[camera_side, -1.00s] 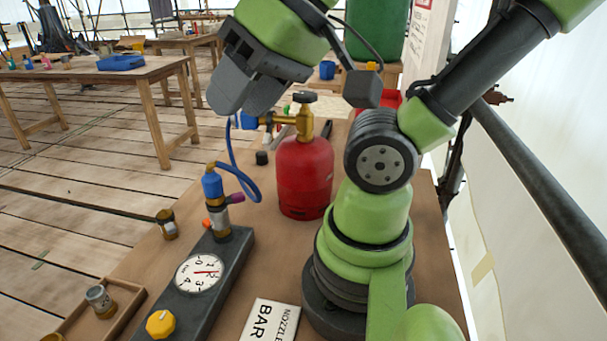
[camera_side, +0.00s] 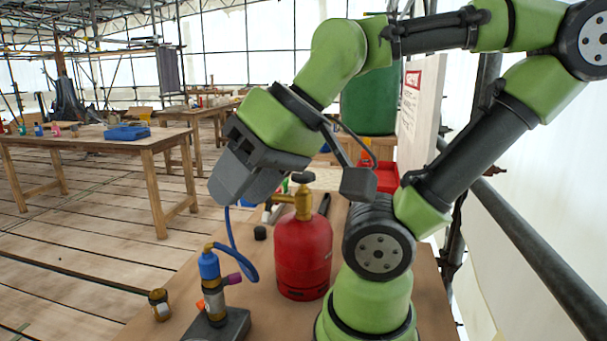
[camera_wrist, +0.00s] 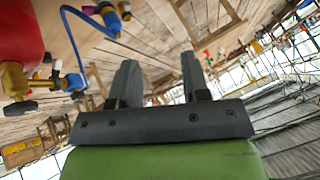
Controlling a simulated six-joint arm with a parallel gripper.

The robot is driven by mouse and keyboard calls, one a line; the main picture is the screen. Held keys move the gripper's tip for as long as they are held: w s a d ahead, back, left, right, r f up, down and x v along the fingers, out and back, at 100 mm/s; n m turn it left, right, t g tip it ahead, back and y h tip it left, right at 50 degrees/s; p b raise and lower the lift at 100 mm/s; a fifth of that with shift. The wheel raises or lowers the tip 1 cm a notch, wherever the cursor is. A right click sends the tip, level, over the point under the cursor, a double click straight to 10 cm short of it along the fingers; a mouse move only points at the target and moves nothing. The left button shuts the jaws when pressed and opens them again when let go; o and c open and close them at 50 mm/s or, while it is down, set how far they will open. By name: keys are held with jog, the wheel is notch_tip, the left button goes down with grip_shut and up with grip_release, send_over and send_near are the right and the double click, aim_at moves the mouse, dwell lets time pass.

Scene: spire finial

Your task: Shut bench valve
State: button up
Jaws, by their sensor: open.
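My gripper (camera_side: 228,190) points down and left above the bench in the side view, left of the red gas cylinder (camera_side: 303,255). In the wrist view the two dark fingers of my gripper (camera_wrist: 160,72) stand apart with nothing between them. The cylinder has a brass valve with a black knob (camera_side: 303,177); my gripper hides the fittings left of it. A blue hose (camera_side: 247,273) runs down to an upright blue-topped fitting (camera_side: 209,268) on a dark block (camera_side: 232,326). Only the block's far end shows; the yellow knob seen earlier is out of frame.
A small dark and brass cup (camera_side: 160,304) stands at the bench's left edge. A black cap (camera_side: 260,232) lies left of the cylinder. A red bin (camera_side: 378,178) and green tank (camera_side: 368,105) are behind. A grey rail (camera_side: 535,245) runs along the right.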

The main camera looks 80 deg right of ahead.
jog(key=o, duration=0.5)
jog(key=shift+r, duration=0.15)
jog(key=shift+o, duration=0.5)
notch_tip(320, 180, up, 5)
jog(key=shift+r, duration=0.15)
jog(key=n+g+h, duration=0.9)
jog(key=g, duration=0.1)
send_near(296, 181)
jog(key=s+a+r, duration=0.1)
jog(key=s+a, duration=0.3)
jog(key=a, duration=0.2)
jog(key=w+d+r+n+g+h, duration=0.4)
jog(key=w+n+h, duration=0.1)
jog(key=n+h, duration=0.35)
notch_tip(296, 181, down, 13)
jog(key=shift+g+h, duration=0.3)
jog(key=shift+h, duration=0.15)
jog(key=x, duration=1)
jog(key=shift+d, duration=0.15)
